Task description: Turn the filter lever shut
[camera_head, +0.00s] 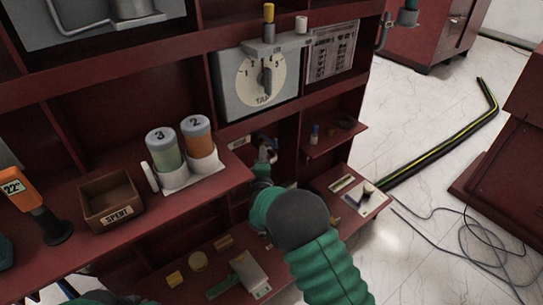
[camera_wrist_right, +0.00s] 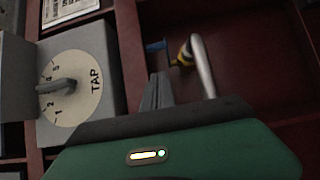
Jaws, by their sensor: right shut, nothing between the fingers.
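My right gripper (camera_head: 266,152) reaches into the lower compartment under the tap dial, partly hidden by my own arm in the head view. In the right wrist view its grey fingers (camera_wrist_right: 158,91) are together and empty. Just beyond them is a pale metal bar (camera_wrist_right: 203,66), which may be the filter lever; I cannot tell for sure. Beside it are a yellow-and-black banded part (camera_wrist_right: 186,55) and a small blue part (camera_wrist_right: 156,46). The fingers look apart from the bar, with a gap between. My left gripper does not show.
A grey box with a TAP dial (camera_head: 261,82) sits above the compartment. Numbered canisters (camera_head: 199,137) and a SPENT box (camera_head: 111,199) stand on the left shelf. Small blocks (camera_head: 198,262) lie on the lower shelf. A striped cable cover (camera_head: 440,148) and loose cables cross the floor at right.

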